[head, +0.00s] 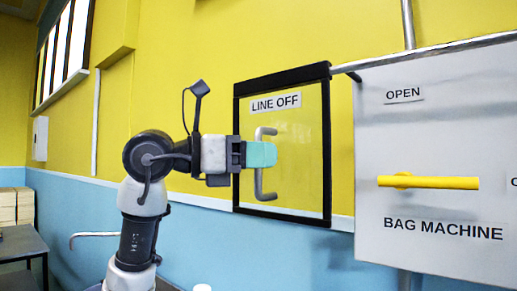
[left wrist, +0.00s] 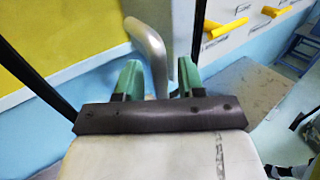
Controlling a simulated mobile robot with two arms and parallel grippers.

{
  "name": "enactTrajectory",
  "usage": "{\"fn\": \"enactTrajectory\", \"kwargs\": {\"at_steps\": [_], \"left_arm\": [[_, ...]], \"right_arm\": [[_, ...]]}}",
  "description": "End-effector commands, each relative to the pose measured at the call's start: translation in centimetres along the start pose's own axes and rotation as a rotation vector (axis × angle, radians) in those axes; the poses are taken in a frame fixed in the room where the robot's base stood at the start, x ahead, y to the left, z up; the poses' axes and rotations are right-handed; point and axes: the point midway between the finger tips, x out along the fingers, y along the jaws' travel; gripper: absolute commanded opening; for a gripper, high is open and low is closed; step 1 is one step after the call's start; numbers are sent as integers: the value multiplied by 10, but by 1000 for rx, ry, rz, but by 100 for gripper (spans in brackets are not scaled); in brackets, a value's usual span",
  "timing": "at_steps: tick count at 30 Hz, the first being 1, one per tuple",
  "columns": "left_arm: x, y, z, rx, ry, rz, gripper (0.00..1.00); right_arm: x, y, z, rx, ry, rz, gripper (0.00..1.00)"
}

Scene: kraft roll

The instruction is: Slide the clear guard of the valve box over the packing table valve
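The clear guard (head: 310,120) is a see-through pane in a black frame, with the label LINE OFF showing at its top. Its grey bar handle (head: 266,190) stands upright, and it also shows in the left wrist view (left wrist: 148,45). My left gripper (head: 262,154) is at the middle of the handle, its teal fingers hiding that part. In the left wrist view the fingers (left wrist: 159,82) are apart, with the bar between them and a gap on the right. The grey valve box panel (head: 440,120) carries a horizontal yellow lever (head: 430,182) above BAG MACHINE. No packing table label is readable.
A rail (head: 430,50) runs from the guard's top along the panel. A pipe (head: 95,234) sticks out low on the wall at left. A dark table (head: 20,243) stands at far left. In the left wrist view a second yellow lever (left wrist: 278,11) shows farther along.

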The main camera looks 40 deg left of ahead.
Motion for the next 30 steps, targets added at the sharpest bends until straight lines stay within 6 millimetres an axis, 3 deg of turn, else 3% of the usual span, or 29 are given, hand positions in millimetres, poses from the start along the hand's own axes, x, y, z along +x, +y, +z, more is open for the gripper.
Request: {"fn": "enactTrajectory", "kwargs": {"at_steps": [7, 15, 30], "left_arm": [[1, 0, 0, 0, 0, 0, 39], [1, 0, 0, 0, 0, 0, 0], [7, -7, 1, 2, -2, -2, 0]], "right_arm": [[0, 0, 0, 0, 1, 0, 0], [0, 0, -1, 0, 2, 0, 0], [-2, -7, -3, 3, 4, -8, 0]]}}
